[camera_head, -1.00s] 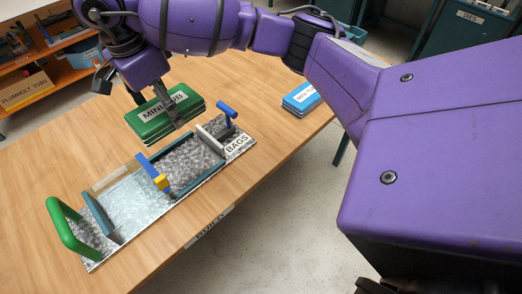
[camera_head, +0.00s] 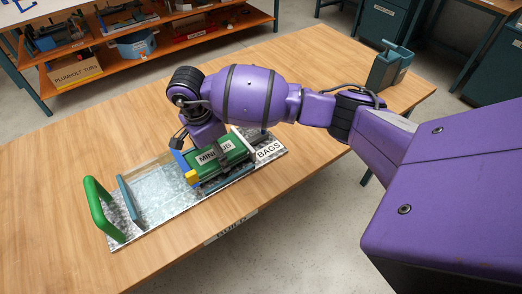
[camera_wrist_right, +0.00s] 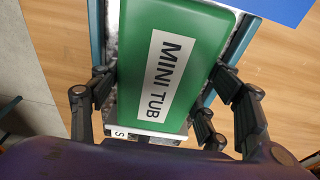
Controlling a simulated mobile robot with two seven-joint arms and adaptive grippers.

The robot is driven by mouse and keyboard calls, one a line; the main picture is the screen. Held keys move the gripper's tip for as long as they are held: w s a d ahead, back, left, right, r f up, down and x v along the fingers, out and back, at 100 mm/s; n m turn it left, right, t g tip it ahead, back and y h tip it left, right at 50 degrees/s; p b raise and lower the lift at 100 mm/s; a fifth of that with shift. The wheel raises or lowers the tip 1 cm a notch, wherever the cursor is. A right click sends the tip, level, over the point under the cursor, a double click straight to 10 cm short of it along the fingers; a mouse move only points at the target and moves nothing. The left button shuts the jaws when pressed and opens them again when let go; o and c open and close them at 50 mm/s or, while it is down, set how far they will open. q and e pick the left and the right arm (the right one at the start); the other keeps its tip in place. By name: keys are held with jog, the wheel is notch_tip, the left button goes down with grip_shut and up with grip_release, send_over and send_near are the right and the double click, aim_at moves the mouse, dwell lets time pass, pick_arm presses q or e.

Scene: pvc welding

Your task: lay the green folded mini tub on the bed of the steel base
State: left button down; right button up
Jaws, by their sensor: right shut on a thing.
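The green folded mini tub (camera_head: 220,151), flat with a white MINI TUB label, is over the right-hand bed of the steel base (camera_head: 157,196). My right gripper (camera_head: 228,160) is shut on it. In the wrist view, the tub (camera_wrist_right: 170,65) lies between the dark fingers of the right gripper (camera_wrist_right: 163,88), with teal rails along both sides. The tub is level or nearly so; I cannot tell whether its underside touches the bed. The tub and my arm hide most of that bed. My left gripper is not in view.
A green handle (camera_head: 97,208) and a teal upright plate (camera_head: 130,201) stand at the base's left end. A BAGS label (camera_head: 269,150) marks its right end. A teal container (camera_head: 389,67) stands at the table's far right. The table's left side is clear.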

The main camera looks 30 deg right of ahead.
aim_at(210, 154)
jog(key=shift+w+f, duration=0.1)
jog(key=o, duration=1.5)
jog(key=shift+c, duration=0.2)
notch_tip(210, 154, up, 12)
jog(key=a, duration=0.1)
jog(key=shift+a, duration=0.25)
